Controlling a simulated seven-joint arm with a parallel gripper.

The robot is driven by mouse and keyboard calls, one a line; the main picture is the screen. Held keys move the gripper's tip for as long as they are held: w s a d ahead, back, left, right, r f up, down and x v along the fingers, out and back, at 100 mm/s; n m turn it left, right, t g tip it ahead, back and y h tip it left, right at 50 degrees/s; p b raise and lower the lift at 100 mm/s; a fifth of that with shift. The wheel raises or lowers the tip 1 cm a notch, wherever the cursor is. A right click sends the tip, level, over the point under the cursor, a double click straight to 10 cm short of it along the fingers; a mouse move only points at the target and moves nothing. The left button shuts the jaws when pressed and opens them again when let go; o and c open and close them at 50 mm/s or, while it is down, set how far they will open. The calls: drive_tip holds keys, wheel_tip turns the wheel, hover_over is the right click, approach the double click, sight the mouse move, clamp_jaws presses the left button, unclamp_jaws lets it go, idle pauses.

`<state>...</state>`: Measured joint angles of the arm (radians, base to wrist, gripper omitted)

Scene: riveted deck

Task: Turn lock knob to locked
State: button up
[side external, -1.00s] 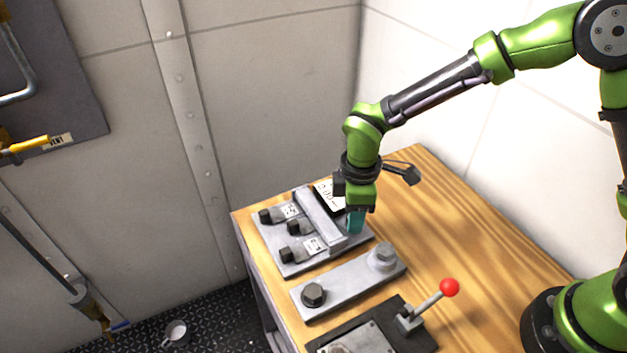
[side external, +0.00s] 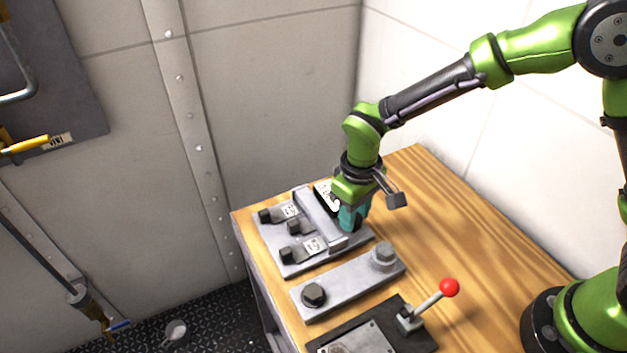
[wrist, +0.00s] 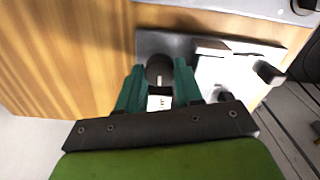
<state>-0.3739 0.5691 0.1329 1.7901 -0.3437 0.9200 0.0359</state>
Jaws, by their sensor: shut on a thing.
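A grey plate (side external: 283,262) lies on the wooden bench top, with a raised bar (side external: 318,218) across it. My gripper (side external: 350,226) points down at the plate's right side, beyond the bar. In the wrist view, the teal fingers of my gripper (wrist: 160,78) are on both sides of a dark round lock knob (wrist: 160,67) with a pale mark on it, and are shut on it. A small white label (wrist: 159,103) shows between the fingers. In the side view the fingers hide the knob.
Several black knobs (side external: 293,227) with white labels stand left of the bar. In front are a bolted grey bar (side external: 340,284) and a red-balled lever (side external: 449,288). The bench's right part (side external: 470,225) is clear. A wall is close behind.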

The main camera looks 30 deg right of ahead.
drive_tip(key=shift+r+m, duration=0.1)
drive_tip(key=shift+m, duration=0.3)
drive_tip(key=o, duration=0.8)
drive_tip(key=shift+c, duration=0.2)
wheel_tip(320, 180, up, 17)
drive_tip(key=s+d+r+m+t+y, duration=0.1)
drive_tip(key=s+d+r+m+t, duration=0.1)
drive_tip(key=s+d, duration=0.5)
drive_tip(key=s+d+r+m+t+y, duration=0.1)
drive_tip(key=s+d+r+m+t, duration=0.1)
drive_tip(key=s+d+m+t, duration=0.2)
drive_tip(key=s+d+t, duration=0.1)
drive_tip(key=s+d, duration=0.2)
drive_tip(key=d, duration=0.2)
drive_tip(key=shift+s+d, duration=0.15)
drive_tip(key=shift+s, duration=0.1)
